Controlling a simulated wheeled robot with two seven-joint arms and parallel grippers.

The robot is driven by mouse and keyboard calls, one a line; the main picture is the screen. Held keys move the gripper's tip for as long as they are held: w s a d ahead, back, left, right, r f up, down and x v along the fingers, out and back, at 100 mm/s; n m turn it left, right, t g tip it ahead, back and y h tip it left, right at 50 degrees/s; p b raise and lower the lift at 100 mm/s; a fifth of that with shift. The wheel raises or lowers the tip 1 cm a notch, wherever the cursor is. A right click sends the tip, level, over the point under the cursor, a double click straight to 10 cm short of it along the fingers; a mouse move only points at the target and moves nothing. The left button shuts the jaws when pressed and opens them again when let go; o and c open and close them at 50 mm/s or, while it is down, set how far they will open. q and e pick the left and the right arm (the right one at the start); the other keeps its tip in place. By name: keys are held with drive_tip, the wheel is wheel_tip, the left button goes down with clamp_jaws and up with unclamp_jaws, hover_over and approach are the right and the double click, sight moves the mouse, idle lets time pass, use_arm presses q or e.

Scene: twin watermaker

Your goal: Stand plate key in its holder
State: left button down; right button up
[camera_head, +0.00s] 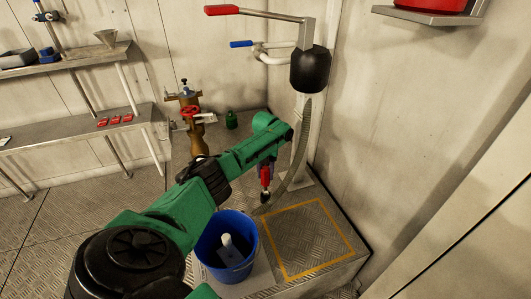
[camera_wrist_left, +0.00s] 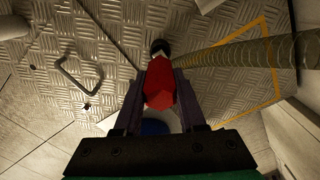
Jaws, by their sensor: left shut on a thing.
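My left gripper (camera_head: 266,166) is shut on a red piece with a black rounded end (camera_head: 265,178), held above the raised chequer-plate platform. In the left wrist view the red piece (camera_wrist_left: 159,84) sits between the two fingers, black end away from the gripper. I cannot tell for sure whether it is the plate key. A ribbed hose (camera_head: 301,150) comes down beside it and its lower end shows close to the black end; I cannot tell whether they touch. I cannot make out the key's holder. My right gripper is not in view.
A blue bucket (camera_head: 212,262) with a white cylinder inside stands below my left arm. A yellow square outline (camera_head: 328,215) marks bare platform to the right. A brass valve with a red wheel (camera_head: 190,111) and a green bottle (camera_head: 231,120) stand behind. A post rises at the back.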

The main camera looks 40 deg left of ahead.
use_arm(q)
drive_tip(key=shift+f+b, duration=0.7)
drive_tip(key=shift+f, duration=0.2)
drive_tip(key=shift+c, duration=2)
unclamp_jaws()
wheel_tip(320, 180, up, 14)
drive_tip(key=p, duration=0.5)
drive_tip(key=shift+r, duration=0.25)
